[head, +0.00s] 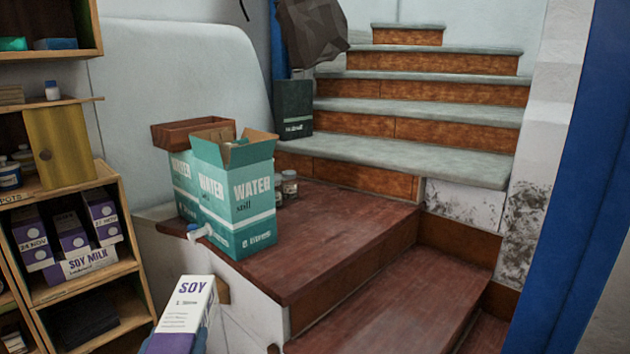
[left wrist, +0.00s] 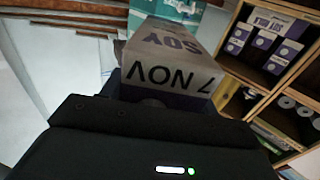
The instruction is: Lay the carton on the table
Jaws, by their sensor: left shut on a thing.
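The carton (head: 184,312) is white and purple, marked SOY, at the bottom of the head view. It is cut off by the frame's lower edge. It also shows in the left wrist view (left wrist: 172,66), with "7 NOV" upside down on its near end. My left gripper (left wrist: 150,100) is shut on the carton, which sticks out beyond its dark body. In the head view the gripper is mostly hidden or out of frame. I see no table in either view. My right gripper is not in view.
Soy milk cartons (head: 71,238) stand in a wooden shelf (head: 135,240) at left. Green water boxes (head: 237,200) stand on a red-brown landing (head: 345,235), with a small tap (head: 198,232) jutting out. Stairs (head: 420,110) rise behind. The landing's right part is clear.

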